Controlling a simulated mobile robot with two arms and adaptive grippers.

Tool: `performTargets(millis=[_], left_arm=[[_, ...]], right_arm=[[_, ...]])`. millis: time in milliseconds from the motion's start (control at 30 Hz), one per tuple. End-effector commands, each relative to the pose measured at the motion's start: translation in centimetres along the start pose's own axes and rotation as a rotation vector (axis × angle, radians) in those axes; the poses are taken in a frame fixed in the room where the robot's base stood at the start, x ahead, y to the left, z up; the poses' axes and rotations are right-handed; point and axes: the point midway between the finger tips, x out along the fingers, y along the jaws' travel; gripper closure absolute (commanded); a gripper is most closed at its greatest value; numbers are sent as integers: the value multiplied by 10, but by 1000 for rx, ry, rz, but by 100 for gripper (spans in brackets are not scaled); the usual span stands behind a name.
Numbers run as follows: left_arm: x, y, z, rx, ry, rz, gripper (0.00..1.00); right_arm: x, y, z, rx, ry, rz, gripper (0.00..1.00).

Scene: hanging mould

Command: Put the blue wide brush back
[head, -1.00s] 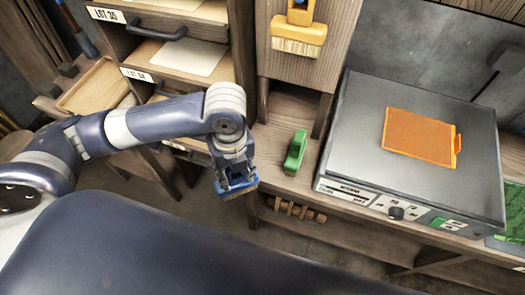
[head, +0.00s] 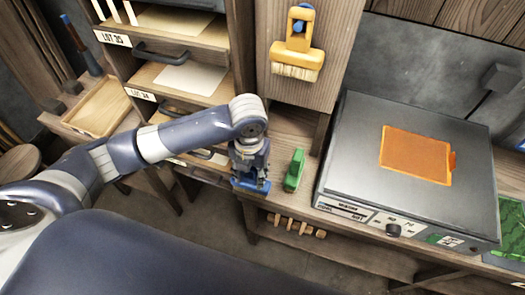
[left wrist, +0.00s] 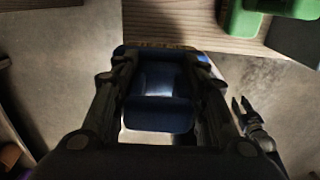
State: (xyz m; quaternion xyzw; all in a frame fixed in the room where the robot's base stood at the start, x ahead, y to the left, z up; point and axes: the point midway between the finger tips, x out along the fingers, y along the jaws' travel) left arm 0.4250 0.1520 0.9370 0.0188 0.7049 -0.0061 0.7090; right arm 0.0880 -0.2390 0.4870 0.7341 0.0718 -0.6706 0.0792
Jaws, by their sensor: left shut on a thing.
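The blue wide brush (head: 252,187) is in my left gripper (head: 250,178), just off the front edge of the wooden bench. In the left wrist view the blue body of the brush (left wrist: 160,82) sits between both fingers, with a thin strip of bristles at its far edge. My left gripper is shut on it. A small dark two-pronged gripper, which looks like my right one (left wrist: 243,105), shows at the right of the left wrist view with its prongs apart. It is not in the head view.
A yellow brush (head: 297,62) hangs on the wooden post. A green block-like tool (head: 294,170) stands on the bench, right of my left gripper. A grey machine (head: 350,150) bears an orange plate (head: 416,155). Shelves with labelled drawers (head: 180,75) are behind my left arm.

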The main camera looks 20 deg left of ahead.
Motion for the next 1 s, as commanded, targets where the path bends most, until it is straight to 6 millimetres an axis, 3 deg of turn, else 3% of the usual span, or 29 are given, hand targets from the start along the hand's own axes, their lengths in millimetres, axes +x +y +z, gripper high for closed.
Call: performTargets(millis=[200,400,700,1000], left_arm=[[-3,0,45,-3,0,-1,86],[-2,0,77,-3,0,-1,86],[-1,0,97,-2,0,0,86],[34,-1,96,0,0,-1,86]], right_arm=[[-12,-1,-1,-1,0,-1,72],[-18,-4,-2,-1,1,-5,72],[-21,-7,-4,-1,2,-9,72],[-36,-6,-5,-1,2,-8,72]])
